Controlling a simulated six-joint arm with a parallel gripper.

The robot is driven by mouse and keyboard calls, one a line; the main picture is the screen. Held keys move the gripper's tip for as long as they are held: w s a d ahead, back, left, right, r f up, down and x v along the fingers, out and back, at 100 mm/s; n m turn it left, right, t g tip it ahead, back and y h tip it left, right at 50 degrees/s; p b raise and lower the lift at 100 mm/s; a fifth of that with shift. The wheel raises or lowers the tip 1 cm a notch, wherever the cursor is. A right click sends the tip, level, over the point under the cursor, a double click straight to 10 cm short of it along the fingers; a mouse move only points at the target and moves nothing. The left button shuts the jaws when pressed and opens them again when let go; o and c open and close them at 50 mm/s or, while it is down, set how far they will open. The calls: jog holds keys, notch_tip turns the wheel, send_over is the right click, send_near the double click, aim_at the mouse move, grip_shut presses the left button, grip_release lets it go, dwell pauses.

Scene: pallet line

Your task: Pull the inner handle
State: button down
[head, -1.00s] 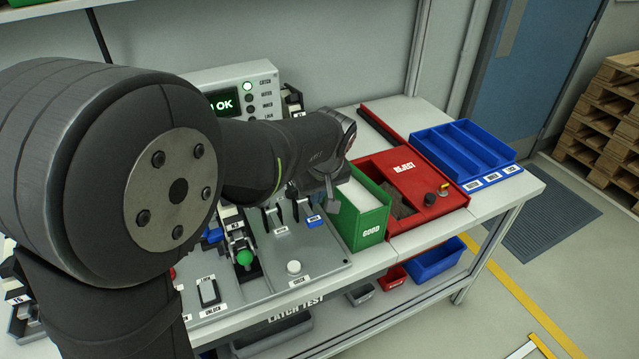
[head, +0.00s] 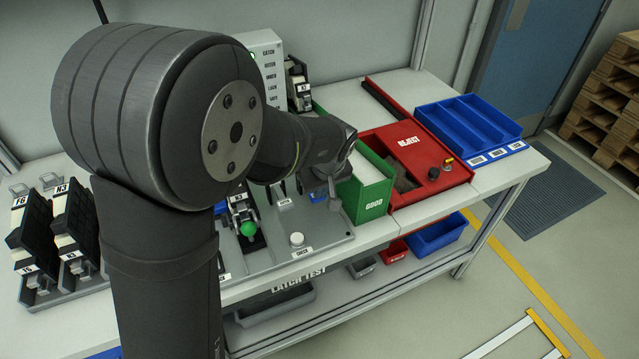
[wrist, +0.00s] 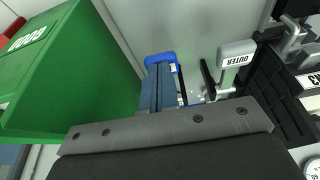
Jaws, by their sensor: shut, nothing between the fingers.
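A blue handle (wrist: 161,58) shows in the wrist view beyond my fingers, partly covered by them. I can read no label on it, so I cannot confirm that it is the inner handle. A grey handle labelled OUTER (wrist: 235,58) stands to its right. My gripper (wrist: 158,70) is shut with nothing in it, its fingertips overlapping the blue handle in the picture; contact cannot be told. In the head view my gripper (head: 334,203) is low over the right end of the latch test panel (head: 325,249), next to the green GOOD bin. Some blue (head: 318,197) shows beside it.
The green GOOD bin (head: 374,206) stands close on the gripper's right, with the red REJECT box (head: 425,190) beyond. A green-knobbed clamp (head: 247,228) and a white CHECK button (head: 297,239) are on the panel. My arm hides much of the bench's left part.

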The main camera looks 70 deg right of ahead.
jog(key=shift+s+a+f, duration=0.1)
jog(key=shift+a+f, duration=0.05)
jog(key=shift+f, duration=0.6)
jog(key=shift+s+a+f, duration=0.1)
jog(key=shift+f, duration=0.65)
jog(key=shift+r, duration=0.1)
jog(key=shift+s+a+r, duration=0.1)
jog(key=shift+s+r, duration=0.05)
jog(key=shift+r, duration=0.15)
jog(key=s+a+r, duration=0.2)
jog(key=r, duration=0.3)
jog(key=s+a+r, duration=0.3)
jog(key=r, duration=0.2)
jog(key=shift+s+a+r, duration=0.25)
jog(key=shift+r, duration=0.05)
